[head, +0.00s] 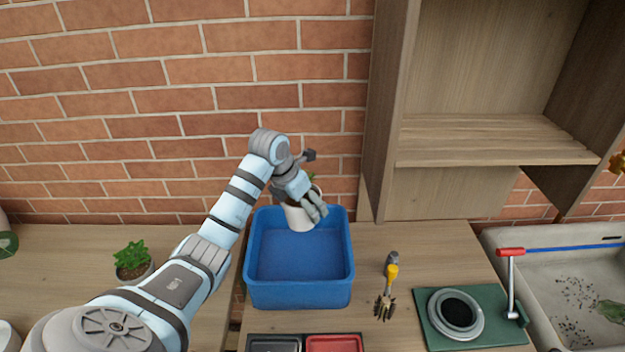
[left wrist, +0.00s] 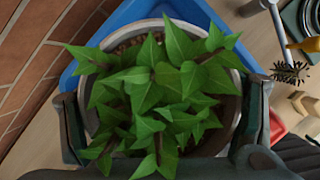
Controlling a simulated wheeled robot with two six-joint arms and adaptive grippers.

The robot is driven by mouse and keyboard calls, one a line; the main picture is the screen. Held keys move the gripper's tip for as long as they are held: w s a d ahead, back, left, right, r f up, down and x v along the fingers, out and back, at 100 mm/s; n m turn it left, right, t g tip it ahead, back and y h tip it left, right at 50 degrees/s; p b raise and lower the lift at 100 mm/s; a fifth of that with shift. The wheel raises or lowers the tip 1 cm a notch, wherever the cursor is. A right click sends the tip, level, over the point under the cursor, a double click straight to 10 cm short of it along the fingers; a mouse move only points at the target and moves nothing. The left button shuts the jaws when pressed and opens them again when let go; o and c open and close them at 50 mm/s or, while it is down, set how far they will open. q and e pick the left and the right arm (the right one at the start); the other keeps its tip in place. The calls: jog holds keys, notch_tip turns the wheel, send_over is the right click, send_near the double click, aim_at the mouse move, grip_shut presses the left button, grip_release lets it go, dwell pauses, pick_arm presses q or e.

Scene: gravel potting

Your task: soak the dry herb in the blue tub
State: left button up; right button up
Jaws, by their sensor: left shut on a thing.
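The blue tub (head: 300,292) stands on the bench against the brick wall. My left gripper (head: 314,212) is at the tub's back end, shut on a white pot (head: 297,218). In the left wrist view the pot's pale rim (left wrist: 233,112) sits between my two fingers, and a leafy green herb (left wrist: 165,90) grows from brown soil. Part of the tub (left wrist: 110,22) shows behind the pot. The pot looks upright, over or in the back of the tub; I cannot tell whether it touches the tub floor. My right gripper is not in view.
Another green plant in a dark pot (head: 133,262) stands left of the tub. Right of it are a yellow-handled tool (head: 391,272), a green mat (head: 490,333) with a round grey device, and a sink (head: 575,290). Black and red trays (head: 335,344) lie in front. A wooden shelf (head: 480,145) rises at the right.

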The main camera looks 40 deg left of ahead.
aim_at(296, 211)
pick_arm(q)
jog(key=s, duration=0.1)
jog(key=s+r+p, duration=0.1)
jog(key=s, duration=0.1)
jog(key=shift+d+r+m+p, duration=0.15)
jog(key=shift+d+m+p, duration=0.15)
jog(key=shift+p, duration=0.1)
jog(key=shift+a+f+b, duration=0.2)
jog(key=shift+f+b, duration=0.2)
jog(key=shift+f, duration=0.25)
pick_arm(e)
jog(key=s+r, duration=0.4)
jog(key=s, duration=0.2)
pick_arm(q)
jog(key=b+x, duration=0.4)
jog(key=x, duration=0.2)
jog(key=shift+w+f, duration=0.1)
jog(key=shift+w, duration=0.1)
jog(key=f+b, duration=0.2)
jog(key=f, duration=0.1)
jog(key=f+b, duration=0.2)
jog(key=f, duration=0.1)
jog(key=s+f+b, duration=0.1)
jog(key=f+b, duration=0.2)
jog(key=shift+f+b, duration=0.6)
jog(key=shift+f, duration=0.2)
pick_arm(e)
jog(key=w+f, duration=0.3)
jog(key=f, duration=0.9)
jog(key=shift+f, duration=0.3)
